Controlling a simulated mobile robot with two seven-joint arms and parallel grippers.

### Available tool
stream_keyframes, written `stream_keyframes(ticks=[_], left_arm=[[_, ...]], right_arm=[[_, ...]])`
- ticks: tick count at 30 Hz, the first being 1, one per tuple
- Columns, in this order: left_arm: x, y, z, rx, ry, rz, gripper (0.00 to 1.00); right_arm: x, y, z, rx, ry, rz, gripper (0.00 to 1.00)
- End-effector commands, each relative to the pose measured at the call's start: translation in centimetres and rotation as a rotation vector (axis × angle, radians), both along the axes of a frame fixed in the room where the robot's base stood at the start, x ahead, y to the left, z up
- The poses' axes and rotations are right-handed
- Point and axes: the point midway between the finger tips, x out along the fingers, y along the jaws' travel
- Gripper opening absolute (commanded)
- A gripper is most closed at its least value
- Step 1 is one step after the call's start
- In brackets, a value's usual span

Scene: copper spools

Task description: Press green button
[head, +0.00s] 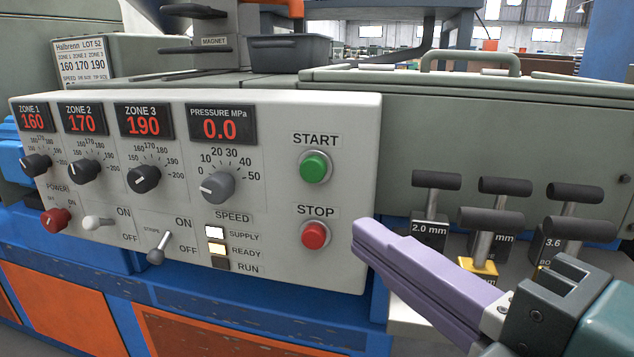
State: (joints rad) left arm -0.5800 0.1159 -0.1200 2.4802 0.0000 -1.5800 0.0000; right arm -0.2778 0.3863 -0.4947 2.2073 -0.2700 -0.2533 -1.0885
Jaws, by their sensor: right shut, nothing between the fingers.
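The green button (315,167) sits under the START label on the right part of a light grey control panel (280,105). It stands out from its pale ring and nothing covers it. My right gripper (362,240) comes in from the lower right with its lilac fingers shut together and empty. Its tips are below and to the right of the green button, apart from it in the picture, and close to the red STOP button (315,235). I cannot tell whether the tips touch the panel. My left gripper is not in view.
Dials, a red power knob (55,220) and toggle switches (98,222) fill the panel's left side. Displays read 160, 170, 190 and 0.0. The SUPPLY and READY lamps (215,250) look lit. Several black T-handled tools (490,218) stand at the right, behind my gripper.

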Motion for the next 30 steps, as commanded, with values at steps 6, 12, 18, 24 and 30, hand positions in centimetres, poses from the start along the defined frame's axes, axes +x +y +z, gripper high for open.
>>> stream_keyframes(ticks=[6, 12, 18, 24, 30], left_arm=[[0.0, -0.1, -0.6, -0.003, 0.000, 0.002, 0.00], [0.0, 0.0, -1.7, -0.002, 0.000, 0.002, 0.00], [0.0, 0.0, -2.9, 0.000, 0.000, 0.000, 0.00], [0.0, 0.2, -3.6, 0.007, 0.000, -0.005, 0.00], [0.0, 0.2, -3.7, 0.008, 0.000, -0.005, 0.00]], right_arm=[[2.3, 1.3, 0.0, 0.002, -0.005, 0.001, 0.00], [6.0, 3.4, -0.3, 0.003, -0.004, -0.001, 0.00], [9.5, 4.7, -0.6, -0.003, -0.003, -0.001, 0.00], [11.7, 4.0, -0.6, -0.003, -0.001, 0.000, 0.00], [12.4, 3.8, -0.5, 0.000, 0.000, 0.000, 0.00]])
